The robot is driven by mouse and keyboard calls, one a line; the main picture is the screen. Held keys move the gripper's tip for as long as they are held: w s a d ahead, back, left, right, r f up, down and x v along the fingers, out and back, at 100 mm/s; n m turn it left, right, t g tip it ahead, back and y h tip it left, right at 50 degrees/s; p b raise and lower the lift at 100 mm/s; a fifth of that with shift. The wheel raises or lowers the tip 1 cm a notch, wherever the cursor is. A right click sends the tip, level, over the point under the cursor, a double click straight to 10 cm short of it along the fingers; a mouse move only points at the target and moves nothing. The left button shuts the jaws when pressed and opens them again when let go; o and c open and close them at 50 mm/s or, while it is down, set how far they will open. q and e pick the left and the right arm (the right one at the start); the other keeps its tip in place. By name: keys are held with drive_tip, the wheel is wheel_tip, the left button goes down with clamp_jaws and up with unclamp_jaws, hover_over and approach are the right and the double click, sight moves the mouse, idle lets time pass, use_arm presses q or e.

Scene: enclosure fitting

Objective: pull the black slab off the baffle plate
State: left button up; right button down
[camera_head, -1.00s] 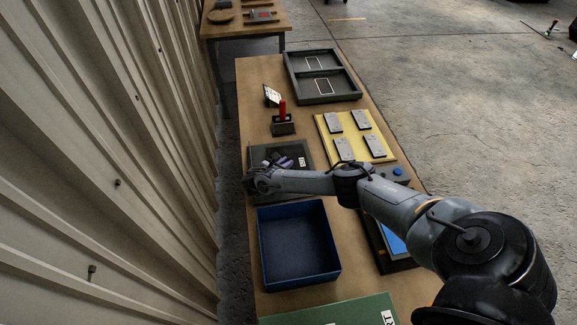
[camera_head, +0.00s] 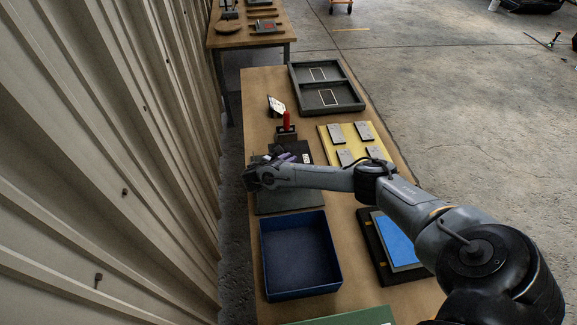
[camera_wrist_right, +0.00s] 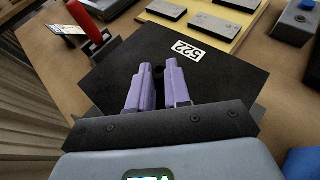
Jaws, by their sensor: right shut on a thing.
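The black slab (camera_head: 301,147), with a white "522" label, shows past my right gripper in the head view. It fills the middle of the right wrist view (camera_wrist_right: 215,83), turned at an angle to the table edge. The grey baffle plate (camera_head: 290,202) shows bare on the near side of the slab. I cannot tell whether slab and plate still touch. My right gripper (camera_head: 280,158) is shut on the slab; its purple fingers (camera_wrist_right: 158,85) are over the slab in the wrist view. What lies between the fingertips is mostly hidden. My left gripper is not in view.
A blue bin (camera_head: 335,262) stands just nearer than the plate. A red-handled tool (camera_head: 287,122) and a small tilted card (camera_head: 276,104) stand beyond the slab. A yellow board (camera_head: 376,146) with grey blocks is to the right. A dark two-part tray (camera_head: 350,82) is farther back.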

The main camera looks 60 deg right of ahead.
drive_tip(key=shift+r, duration=0.85)
wheel_tip(320, 180, up, 4)
drive_tip(key=p, duration=0.4)
drive_tip(key=shift+r+p, duration=0.15)
drive_tip(key=shift+p, duration=0.25)
wheel_tip(320, 180, up, 2)
drive_tip(key=p, duration=0.2)
drive_tip(key=shift+r+p, duration=0.2)
drive_tip(key=shift+p, duration=0.1)
drive_tip(key=shift+f, duration=0.1)
